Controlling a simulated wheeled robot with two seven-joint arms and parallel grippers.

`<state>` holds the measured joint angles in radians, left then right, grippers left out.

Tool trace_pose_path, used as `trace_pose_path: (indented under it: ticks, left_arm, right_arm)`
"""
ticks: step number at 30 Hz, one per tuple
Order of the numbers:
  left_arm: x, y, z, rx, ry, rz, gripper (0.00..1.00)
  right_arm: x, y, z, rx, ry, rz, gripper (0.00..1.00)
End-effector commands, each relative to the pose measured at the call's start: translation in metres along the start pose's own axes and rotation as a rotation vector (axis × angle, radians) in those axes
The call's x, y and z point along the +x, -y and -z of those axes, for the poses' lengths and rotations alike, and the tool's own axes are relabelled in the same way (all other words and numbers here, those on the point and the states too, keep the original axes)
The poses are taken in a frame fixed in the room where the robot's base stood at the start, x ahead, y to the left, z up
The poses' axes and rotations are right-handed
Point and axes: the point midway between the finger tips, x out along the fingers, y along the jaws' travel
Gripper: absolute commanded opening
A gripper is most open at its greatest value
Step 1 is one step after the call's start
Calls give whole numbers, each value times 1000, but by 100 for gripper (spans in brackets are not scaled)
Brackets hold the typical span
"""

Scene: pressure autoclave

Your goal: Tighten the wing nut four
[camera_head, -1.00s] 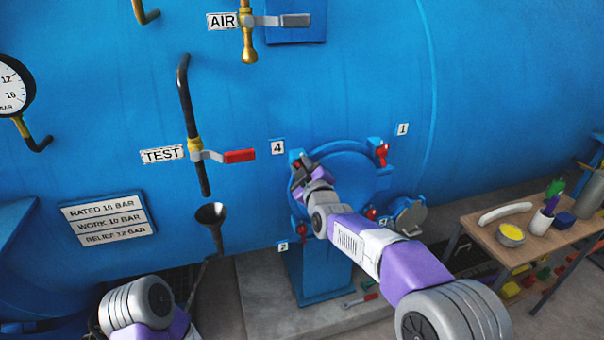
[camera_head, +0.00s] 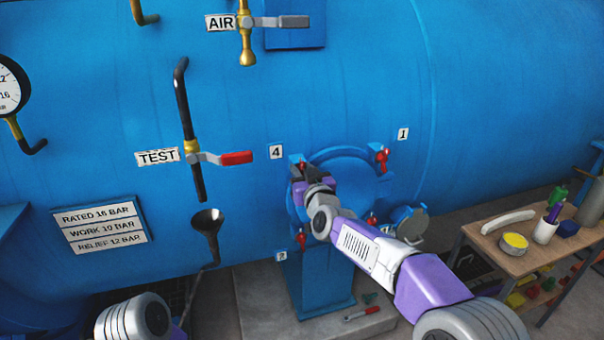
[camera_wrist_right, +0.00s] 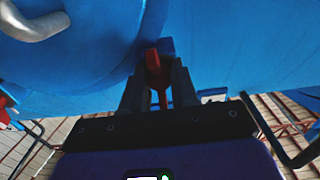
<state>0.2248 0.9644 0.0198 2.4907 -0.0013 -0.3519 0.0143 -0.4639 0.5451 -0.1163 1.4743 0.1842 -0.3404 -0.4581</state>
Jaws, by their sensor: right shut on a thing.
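The label 4 (camera_head: 276,152) is on the blue vessel wall, left of the round door (camera_head: 345,158). My right gripper (camera_head: 308,170) is at the door's upper left clamp, beside that label, and mostly hides wing nut four in the head view. In the right wrist view, the red wing nut four (camera_wrist_right: 153,63) stands between the two dark fingers of my right gripper (camera_wrist_right: 158,88), which is shut on it. My left gripper is out of view; only part of my left arm shows at the bottom left.
Other red wing nuts sit around the door: upper right (camera_head: 383,157), lower left (camera_head: 301,238) and lower right (camera_head: 372,219). A wooden table (camera_head: 480,238) with a yellow-topped tin (camera_head: 514,242) stands at right.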

Motion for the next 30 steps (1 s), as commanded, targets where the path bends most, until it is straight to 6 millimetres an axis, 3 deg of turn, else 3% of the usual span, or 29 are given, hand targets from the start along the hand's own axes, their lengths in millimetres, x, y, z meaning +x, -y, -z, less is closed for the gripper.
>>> trace_pose_path:
  ticks: [17,18,21,30]
  left_arm:
    - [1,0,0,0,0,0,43]
    - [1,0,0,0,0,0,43]
    - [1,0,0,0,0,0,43]
    - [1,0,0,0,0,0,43]
  right_arm:
    - [0,0,1,34,-1,0,0]
    - [0,0,1,34,-1,0,31]
    - [0,0,1,34,-1,0,46]
    - [-1,0,0,33,-1,0,49]
